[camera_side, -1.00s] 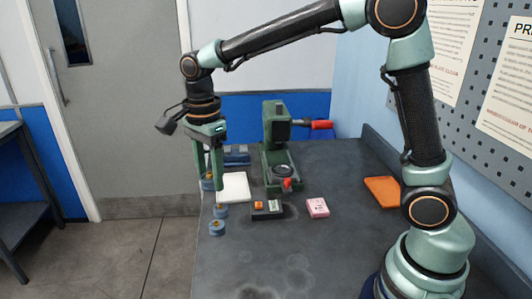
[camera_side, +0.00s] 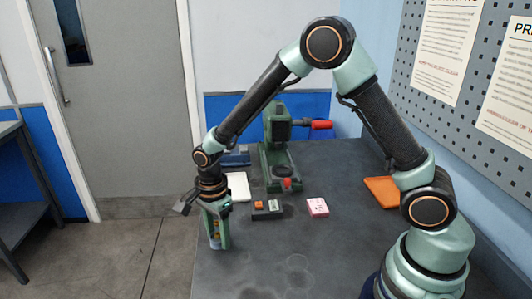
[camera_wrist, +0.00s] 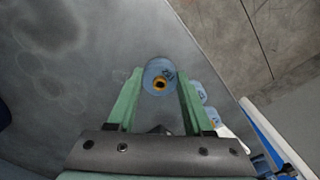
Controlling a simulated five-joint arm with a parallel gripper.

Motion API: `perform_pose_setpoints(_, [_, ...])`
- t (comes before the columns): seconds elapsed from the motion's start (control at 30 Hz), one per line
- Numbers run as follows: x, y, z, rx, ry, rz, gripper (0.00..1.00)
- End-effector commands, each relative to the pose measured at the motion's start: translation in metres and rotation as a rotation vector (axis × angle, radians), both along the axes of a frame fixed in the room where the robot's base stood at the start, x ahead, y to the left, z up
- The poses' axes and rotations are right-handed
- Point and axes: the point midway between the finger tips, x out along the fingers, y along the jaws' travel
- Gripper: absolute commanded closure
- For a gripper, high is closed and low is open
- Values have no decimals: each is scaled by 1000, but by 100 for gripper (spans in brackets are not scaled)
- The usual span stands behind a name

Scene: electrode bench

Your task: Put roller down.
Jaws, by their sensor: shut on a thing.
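A blue roller (camera_wrist: 158,74) with a yellow centre shows between the two green fingers in the wrist view. My gripper (camera_wrist: 158,92) is shut on it. In the side view my gripper (camera_side: 217,240) points down low over the bench's left front part, and a little of the blue roller (camera_side: 215,243) shows between the fingers. I cannot tell whether the roller's underside touches the bench. Two more blue rollers stand just right of the right finger in the wrist view, a nearer one (camera_wrist: 197,92) and a farther one (camera_wrist: 213,116); my gripper hides them in the side view.
A small dark tray (camera_side: 267,215) with little blocks, a pink box (camera_side: 317,207) and a white pad (camera_side: 238,187) lie nearby. A green press (camera_side: 277,150) stands behind and an orange tray (camera_side: 382,191) lies right. The bench's left edge is close; its front is clear.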

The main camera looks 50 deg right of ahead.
Motion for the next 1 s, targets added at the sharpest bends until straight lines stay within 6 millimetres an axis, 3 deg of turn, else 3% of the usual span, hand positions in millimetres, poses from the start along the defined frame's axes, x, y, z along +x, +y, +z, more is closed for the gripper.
perform_pose_setpoints(0.2, [0, 0, -25, 0, 1, 0, 100])
perform_pose_setpoints(0.63, [0, 0, -30, 0, 1, 0, 100])
perform_pose_setpoints(0.67, [0, 0, -31, 0, 1, 0, 45])
perform_pose_setpoints(0.73, [0, 0, -30, 0, 0, 0, 19])
perform_pose_setpoints(1.0, [0, 0, -30, 0, 0, 0, 19])
